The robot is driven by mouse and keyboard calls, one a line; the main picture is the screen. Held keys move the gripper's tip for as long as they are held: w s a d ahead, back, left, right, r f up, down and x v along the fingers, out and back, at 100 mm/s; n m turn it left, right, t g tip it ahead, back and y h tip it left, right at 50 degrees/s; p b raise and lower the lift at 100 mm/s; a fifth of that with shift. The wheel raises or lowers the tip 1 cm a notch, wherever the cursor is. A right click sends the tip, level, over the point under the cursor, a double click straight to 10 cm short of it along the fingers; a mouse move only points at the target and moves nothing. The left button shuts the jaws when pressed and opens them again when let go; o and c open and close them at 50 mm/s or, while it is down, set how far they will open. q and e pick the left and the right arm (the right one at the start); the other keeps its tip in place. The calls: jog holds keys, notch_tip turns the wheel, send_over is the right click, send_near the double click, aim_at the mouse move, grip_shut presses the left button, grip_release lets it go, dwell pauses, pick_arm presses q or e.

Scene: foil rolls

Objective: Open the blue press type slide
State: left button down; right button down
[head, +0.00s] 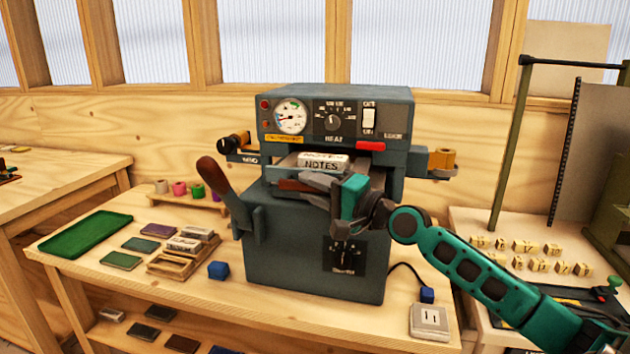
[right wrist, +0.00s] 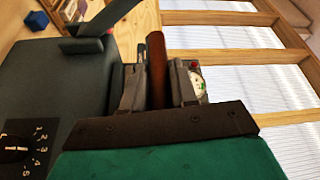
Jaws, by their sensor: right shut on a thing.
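The blue-grey press (head: 320,255) stands on the wooden table, with a dial, a heat knob and a switch on its upper box. Its type slide sits in the gap under the box, with blocks (head: 322,162) on it, one lettered NOTES. My right gripper (head: 292,180) reaches in from the right in front of the slide. It is shut on a brown bar-like handle (head: 290,185), which also shows between the fingers in the right wrist view (right wrist: 156,62). The fingers hide part of the slide front. My left gripper is not in view.
The press lever (head: 218,178) with a brown grip sticks out at the left. A green tray (head: 87,235), foil rolls (head: 180,190) and a blue cube (head: 218,270) lie left of the press. A right-hand table holds small wooden blocks (head: 525,246) and a metal stand.

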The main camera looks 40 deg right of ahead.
jog(key=shift+s+a, duration=0.45)
jog(key=shift+a, duration=0.1)
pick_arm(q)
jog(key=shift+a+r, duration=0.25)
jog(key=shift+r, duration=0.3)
pick_arm(e)
jog(key=c, duration=1)
grip_release()
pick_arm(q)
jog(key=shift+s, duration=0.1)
pick_arm(e)
jog(key=shift+o, duration=0.2)
